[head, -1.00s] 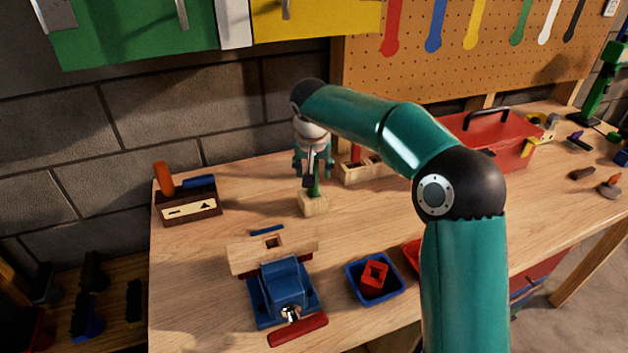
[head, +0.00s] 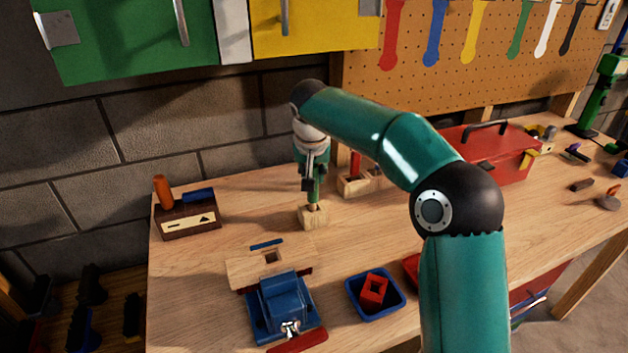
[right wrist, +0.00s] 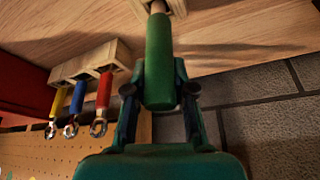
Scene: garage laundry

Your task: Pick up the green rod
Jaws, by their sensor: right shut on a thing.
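The green rod (head: 315,190) stands upright over a small wooden block (head: 314,220) on the workbench. My right gripper (head: 313,184) comes down from above and is shut on the rod's upper part. In the right wrist view the green rod (right wrist: 159,60) lies between the two fingers of my right gripper (right wrist: 160,88). A thin paler shaft shows between its green part and the wooden block (right wrist: 172,6). I cannot tell whether the shaft's tip is still inside the block. My left gripper is not in view.
A wooden rack (right wrist: 95,62) with yellow, blue and red handles stands close by. A blue vise (head: 285,300), a blue bin (head: 374,310) with a red piece, and a red toolbox (head: 490,155) are on the bench (head: 200,275). The brick wall (head: 60,180) is behind.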

